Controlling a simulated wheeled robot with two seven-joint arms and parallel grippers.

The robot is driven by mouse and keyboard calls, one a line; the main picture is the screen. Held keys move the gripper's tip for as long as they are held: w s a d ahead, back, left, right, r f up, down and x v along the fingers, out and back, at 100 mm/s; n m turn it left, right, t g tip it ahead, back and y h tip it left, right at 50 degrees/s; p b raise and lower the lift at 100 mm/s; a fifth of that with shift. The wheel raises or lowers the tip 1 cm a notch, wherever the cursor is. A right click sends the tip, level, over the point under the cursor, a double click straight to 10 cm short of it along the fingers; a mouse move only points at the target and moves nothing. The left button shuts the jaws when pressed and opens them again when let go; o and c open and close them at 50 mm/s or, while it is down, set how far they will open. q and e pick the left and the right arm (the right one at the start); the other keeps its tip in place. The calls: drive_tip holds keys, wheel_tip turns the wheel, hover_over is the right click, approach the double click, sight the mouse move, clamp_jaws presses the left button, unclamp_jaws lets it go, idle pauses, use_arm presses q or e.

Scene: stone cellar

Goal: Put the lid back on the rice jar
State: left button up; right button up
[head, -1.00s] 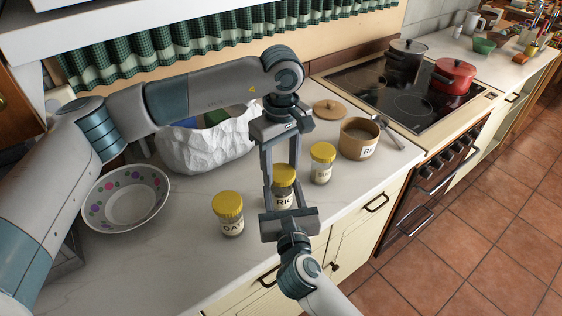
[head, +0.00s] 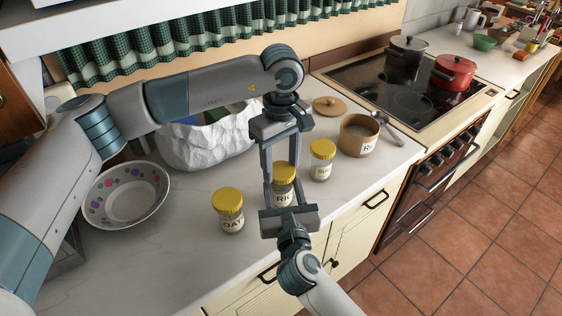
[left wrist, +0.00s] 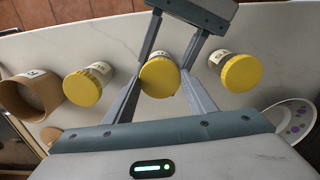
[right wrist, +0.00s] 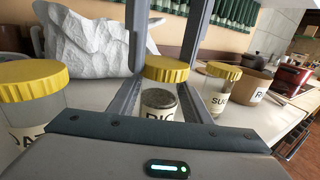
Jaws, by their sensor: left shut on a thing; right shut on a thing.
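The rice jar (head: 283,197), a glass jar labelled "RIC", stands in the middle of the counter. Its dark upper part and label show in the right wrist view (right wrist: 158,108). A yellow lid (head: 284,171) is directly above it, level, and also shows in the left wrist view (left wrist: 159,77). I cannot tell whether lid and jar touch. My left gripper (left wrist: 162,85) reaches down from above, its fingers on both sides of the lid, shut on it. My right gripper (right wrist: 166,85) comes from the front, shut on the jar; its exact contact is partly hidden.
A yellow-lidded oat jar (head: 228,212) stands left, a yellow-lidded jar (head: 321,162) right. Beyond are an open brown pot (head: 358,140) labelled "R", a wooden lid (head: 329,106) and a spoon. A white bag (head: 205,150) and bowl (head: 125,200) stand left; the hob (head: 410,90) is right.

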use_arm(q)
drive_tip(key=shift+f, duration=0.3)
drive_tip(key=shift+m, duration=0.3)
drive_tip(key=m, duration=0.4)
drive_tip(key=shift+m, duration=0.4)
drive_tip(key=m, duration=0.4)
drive_tip(key=shift+m, duration=0.3)
drive_tip(key=m, duration=0.5)
drive_tip(key=shift+m, duration=0.4)
drive_tip(key=m, duration=0.4)
drive_tip(key=shift+m, duration=0.3)
drive_tip(key=o, duration=1.1)
drive_tip(key=shift+c, duration=0.2)
